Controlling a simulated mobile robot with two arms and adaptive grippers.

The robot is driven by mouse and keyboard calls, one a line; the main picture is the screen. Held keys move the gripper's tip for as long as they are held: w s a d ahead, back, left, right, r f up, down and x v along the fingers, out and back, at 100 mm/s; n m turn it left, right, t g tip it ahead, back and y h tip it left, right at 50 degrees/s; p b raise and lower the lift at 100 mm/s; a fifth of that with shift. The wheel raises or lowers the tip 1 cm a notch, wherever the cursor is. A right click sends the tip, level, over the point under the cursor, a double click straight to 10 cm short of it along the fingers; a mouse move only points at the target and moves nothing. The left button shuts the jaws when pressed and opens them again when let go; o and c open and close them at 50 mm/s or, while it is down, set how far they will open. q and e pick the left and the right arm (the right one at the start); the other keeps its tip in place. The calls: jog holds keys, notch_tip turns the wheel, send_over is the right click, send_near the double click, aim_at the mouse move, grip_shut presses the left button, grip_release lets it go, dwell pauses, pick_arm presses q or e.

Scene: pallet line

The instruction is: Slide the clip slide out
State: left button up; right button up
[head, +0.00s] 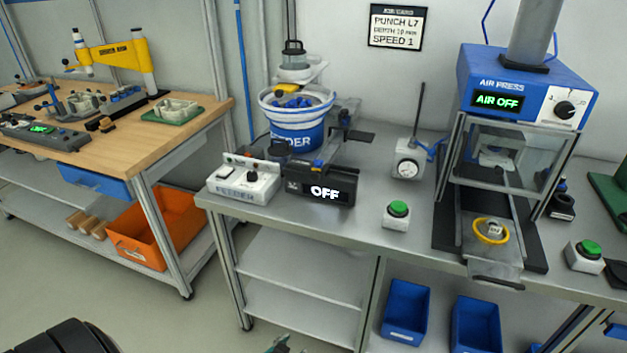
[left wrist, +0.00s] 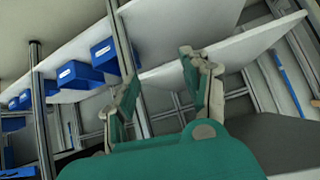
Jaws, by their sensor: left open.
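No part is marked as the clip slide, and I cannot tell for certain which it is. A grey slide plate (head: 480,258) with a front handle sticks out under the blue air press (head: 487,82); a yellow ring (head: 476,238) with a small pale part lies on it. A dark slide-like bar (head: 357,136) juts out beside the feeder bowl (head: 293,140). My left gripper (head: 280,346) barely shows at the bottom edge of the head view, below the bench top and well apart from both. In the left wrist view it (left wrist: 163,82) is open and empty. My right gripper is not in view.
The steel bench (head: 340,228) also bears a feeder control box (head: 243,183), a black box reading OFF (head: 318,188), a green button (head: 397,214) and a dial box (head: 408,160). Blue bins (head: 405,310) sit below. A wooden bench (head: 150,145) stands left. Bare bench surrounds the button.

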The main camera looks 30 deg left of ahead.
pick_arm(q)
jog(key=w+a+r+n+t+y, duration=0.15)
jog(key=w+r, duration=0.25)
jog(key=r, duration=0.5)
jog(key=w+a+r+t, duration=0.3)
jog(key=w+r, duration=0.2)
jog(key=r, duration=0.5)
jog(key=t+y, duration=0.1)
jog(key=t, duration=0.3)
send_near(315, 178)
jog(key=v, duration=0.9)
jog(key=shift+n+g, duration=0.25)
jog(key=shift+n, duration=0.1)
jog(key=x, duration=1.1)
jog(key=r+p+x, duration=0.1)
jog(key=x, duration=0.5)
jog(key=shift+w+a, duration=0.15)
jog(key=shift+w, duration=0.2)
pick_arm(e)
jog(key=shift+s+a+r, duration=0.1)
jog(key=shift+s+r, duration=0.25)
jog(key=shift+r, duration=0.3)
pick_arm(q)
jog(key=shift+c, duration=0.3)
jog(key=c, duration=0.9)
grip_shut()
